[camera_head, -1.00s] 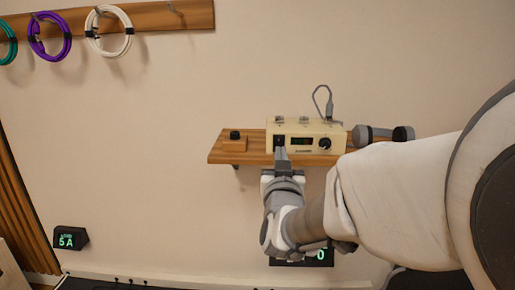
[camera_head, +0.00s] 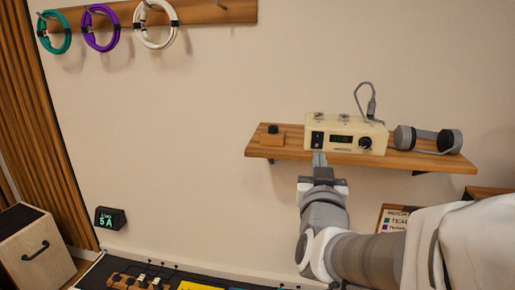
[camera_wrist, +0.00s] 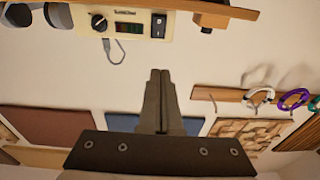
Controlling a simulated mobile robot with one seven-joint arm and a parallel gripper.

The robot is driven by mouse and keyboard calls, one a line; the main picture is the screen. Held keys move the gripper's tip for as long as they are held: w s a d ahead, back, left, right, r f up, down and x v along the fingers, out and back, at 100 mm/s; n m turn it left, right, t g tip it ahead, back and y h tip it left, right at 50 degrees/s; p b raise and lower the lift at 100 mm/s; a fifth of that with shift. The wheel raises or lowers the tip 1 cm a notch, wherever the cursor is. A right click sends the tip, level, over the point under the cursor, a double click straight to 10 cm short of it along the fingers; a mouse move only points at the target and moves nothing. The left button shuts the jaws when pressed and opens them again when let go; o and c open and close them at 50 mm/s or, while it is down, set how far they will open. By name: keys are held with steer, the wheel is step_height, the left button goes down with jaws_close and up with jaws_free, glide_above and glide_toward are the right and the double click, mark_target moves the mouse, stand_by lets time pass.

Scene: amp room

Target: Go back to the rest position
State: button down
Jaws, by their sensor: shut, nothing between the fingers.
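My gripper (camera_head: 319,160) is shut and empty, its fingers pointing up just in front of the front edge of the wooden wall shelf (camera_head: 290,153). In the wrist view the two fingers of my gripper (camera_wrist: 159,78) lie together below the cream amp box (camera_wrist: 128,20). The amp box (camera_head: 345,133) stands on the shelf with a lit display, a black switch and a dark knob. A gap or touch between the fingertips and the shelf edge is hard to tell.
Headphones (camera_head: 428,139) and a small wooden block with a black knob (camera_head: 272,136) share the shelf. Coiled cables, teal (camera_head: 54,34), purple (camera_head: 101,28) and white (camera_head: 156,24), hang on a rail. A "5 A" display (camera_head: 109,218) and cabinet (camera_head: 33,248) are lower left. Wall between is clear.

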steer(key=s+d+f+n+g+y, duration=0.1)
steer(key=s+f+g, duration=0.25)
steer(key=s, duration=0.35)
steer(key=s+f+g+y, duration=0.1)
steer(key=s+f+g, duration=0.2)
steer(key=s+g, duration=0.35)
steer(key=s+d+f+n+g+y, duration=0.1)
steer(key=s+f+g, duration=0.2)
steer(key=s, duration=0.5)
step_height(320, 180, up, 22)
steer(key=p, duration=2.2)
steer(key=shift+a+p, duration=0.35)
